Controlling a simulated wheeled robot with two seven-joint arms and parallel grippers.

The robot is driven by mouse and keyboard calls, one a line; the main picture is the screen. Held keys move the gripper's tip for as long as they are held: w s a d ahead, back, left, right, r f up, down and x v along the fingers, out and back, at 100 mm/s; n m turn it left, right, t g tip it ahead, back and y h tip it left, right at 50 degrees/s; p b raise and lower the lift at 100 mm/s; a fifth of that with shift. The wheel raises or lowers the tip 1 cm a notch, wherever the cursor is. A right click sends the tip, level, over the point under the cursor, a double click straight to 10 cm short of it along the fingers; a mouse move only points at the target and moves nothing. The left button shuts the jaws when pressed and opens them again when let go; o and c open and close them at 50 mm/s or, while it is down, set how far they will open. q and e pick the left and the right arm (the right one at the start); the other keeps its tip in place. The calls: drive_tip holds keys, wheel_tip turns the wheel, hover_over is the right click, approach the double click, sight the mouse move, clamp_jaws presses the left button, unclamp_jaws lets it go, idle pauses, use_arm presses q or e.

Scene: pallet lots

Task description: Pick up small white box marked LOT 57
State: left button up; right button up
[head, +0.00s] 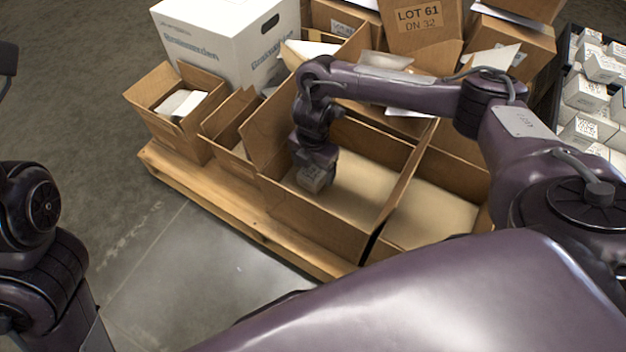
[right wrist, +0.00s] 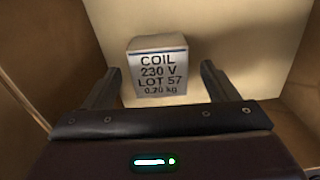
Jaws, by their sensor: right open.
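The small white box marked LOT 57 (right wrist: 158,70) shows in the right wrist view, with "COIL 230 V LOT 57 0.20 kg" printed on its face. It sits inside an open cardboard box (head: 300,222) on the pallet. My right gripper (right wrist: 163,90) reaches down into that carton. Its two fingers are open, one to each side of the small box's lower part in the picture. Contact with the fingers cannot be told. My left gripper is not in view.
The carton's walls stand close around my right gripper. A neighbouring open carton (head: 432,212) is to the right. A large white box (head: 215,45) and a LOT 61 carton (head: 420,22) stand behind. A dark crate of small white boxes (head: 592,95) is at far right. The wooden pallet (head: 225,222) edges bare floor.

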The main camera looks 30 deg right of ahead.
wheel_tip(320, 180, down, 2)
drive_tip(key=shift+f+b, duration=0.2)
drive_tip(key=shift+b, duration=0.25)
drive_tip(key=shift+r, duration=0.1)
drive_tip(key=c, duration=1.1)
drive_tip(key=shift+c, duration=0.4)
drive_tip(key=shift+r, duration=0.15)
